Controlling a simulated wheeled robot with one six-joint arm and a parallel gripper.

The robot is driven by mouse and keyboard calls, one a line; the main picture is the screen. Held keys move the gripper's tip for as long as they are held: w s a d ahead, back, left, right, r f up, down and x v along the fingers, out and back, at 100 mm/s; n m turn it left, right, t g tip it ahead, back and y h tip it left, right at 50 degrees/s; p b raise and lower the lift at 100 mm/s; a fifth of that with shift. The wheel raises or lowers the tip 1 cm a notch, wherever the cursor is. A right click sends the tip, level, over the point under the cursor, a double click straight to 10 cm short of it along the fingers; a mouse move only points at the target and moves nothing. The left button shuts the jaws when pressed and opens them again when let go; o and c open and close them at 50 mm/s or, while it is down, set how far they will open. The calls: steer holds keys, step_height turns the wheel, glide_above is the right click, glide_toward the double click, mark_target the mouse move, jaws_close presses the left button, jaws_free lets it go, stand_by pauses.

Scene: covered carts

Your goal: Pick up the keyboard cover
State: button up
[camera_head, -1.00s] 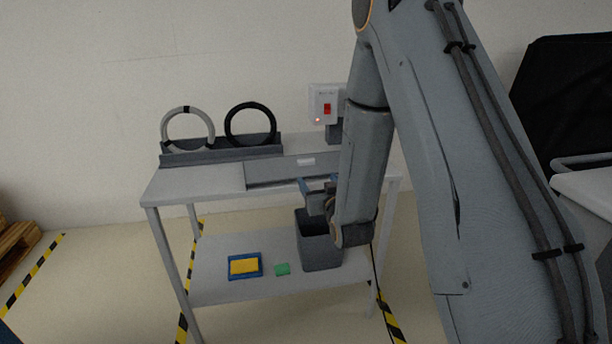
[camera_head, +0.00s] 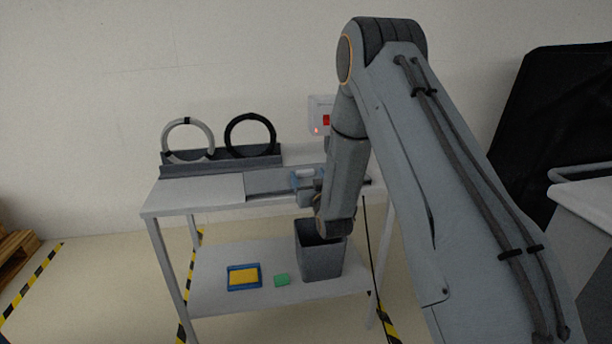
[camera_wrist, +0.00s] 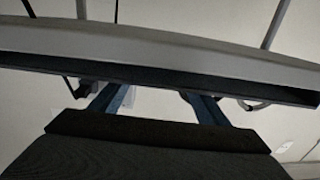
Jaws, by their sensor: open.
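The keyboard cover looks to be the flat grey panel (camera_head: 262,181) with a white handle (camera_head: 304,172) on the cart's top. My gripper (camera_head: 307,182) is at the front of the white handle, with its blue fingers close to it. The arm hides the panel's right part. I cannot tell whether the fingers touch the handle. In the wrist view, the two blue fingers (camera_wrist: 155,102) are spread apart, and their far ends pass behind a long pale bar with a dark edge (camera_wrist: 160,58).
The cart (camera_head: 190,197) carries a dark rack (camera_head: 222,167) with a grey ring (camera_head: 166,135) and a black ring (camera_head: 229,131). A grey bin (camera_head: 320,262), blue-and-yellow tray (camera_head: 231,287) and green block (camera_head: 281,280) are on its lower shelf. A switch box (camera_head: 314,108) is on the wall.

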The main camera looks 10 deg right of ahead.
steer(key=shift+w, duration=1.05)
steer(key=c, duration=1.2)
steer(key=shift+r, duration=0.1)
